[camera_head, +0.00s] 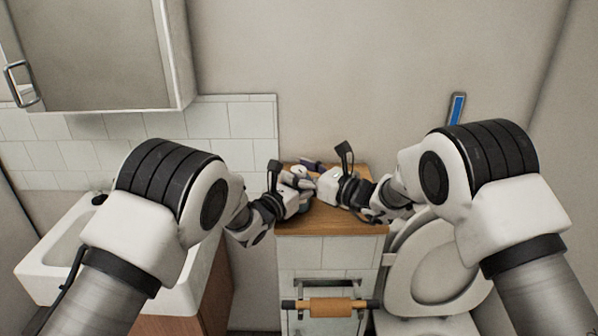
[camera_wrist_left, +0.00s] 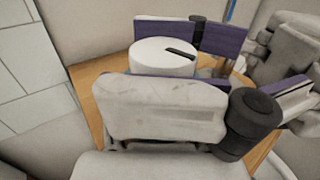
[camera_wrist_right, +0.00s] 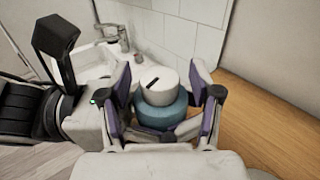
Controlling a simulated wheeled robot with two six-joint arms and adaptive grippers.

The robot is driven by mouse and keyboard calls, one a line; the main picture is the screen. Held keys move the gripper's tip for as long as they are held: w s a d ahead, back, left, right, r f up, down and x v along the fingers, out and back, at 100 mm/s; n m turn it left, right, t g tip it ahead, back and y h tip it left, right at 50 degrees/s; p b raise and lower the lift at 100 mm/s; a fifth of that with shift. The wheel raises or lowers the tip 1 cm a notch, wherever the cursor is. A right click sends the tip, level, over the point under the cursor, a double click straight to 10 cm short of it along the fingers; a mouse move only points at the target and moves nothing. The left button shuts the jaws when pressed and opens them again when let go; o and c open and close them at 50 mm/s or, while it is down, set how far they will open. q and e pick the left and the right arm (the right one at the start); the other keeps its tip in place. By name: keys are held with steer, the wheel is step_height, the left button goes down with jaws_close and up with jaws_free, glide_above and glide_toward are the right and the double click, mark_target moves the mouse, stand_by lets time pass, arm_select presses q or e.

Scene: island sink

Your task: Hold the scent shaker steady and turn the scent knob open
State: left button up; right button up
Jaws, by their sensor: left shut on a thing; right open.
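The scent shaker has a teal body (camera_wrist_right: 163,116) and a white round knob (camera_wrist_right: 157,84) with a dark slot on top. It stands upright near the cabinet top's left edge; the knob also shows in the left wrist view (camera_wrist_left: 160,59). My left gripper (camera_head: 299,184) is shut on the shaker body, which is mostly hidden behind the palm in the left wrist view. My right gripper (camera_wrist_right: 166,78) is open, with its purple-padded fingers on either side of the shaker. Gaps show beside the knob. In the head view the grippers hide the shaker almost completely.
The wooden cabinet top (camera_head: 330,221) is clear in front and to the right. A white sink (camera_head: 60,250) stands at left, and a toilet (camera_head: 440,265) at right. A rail with an orange-brown roll (camera_head: 330,307) sits on the cabinet front. The wall is close behind.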

steer(key=c, duration=1.2)
steer(key=n+g+y, duration=0.1)
steer(key=g, duration=0.1)
steer(key=n+g+y, duration=0.1)
steer(key=n+g, duration=0.1)
steer(key=g, duration=0.1)
steer(key=shift+w+n+y, duration=0.1)
steer(key=shift+n+y, duration=0.2)
steer(key=shift+n+g, duration=0.5)
steer(key=shift+g, duration=0.2)
steer(key=o, duration=1.2)
steer(key=v, duration=1.2)
steer(key=shift+f, duration=0.25)
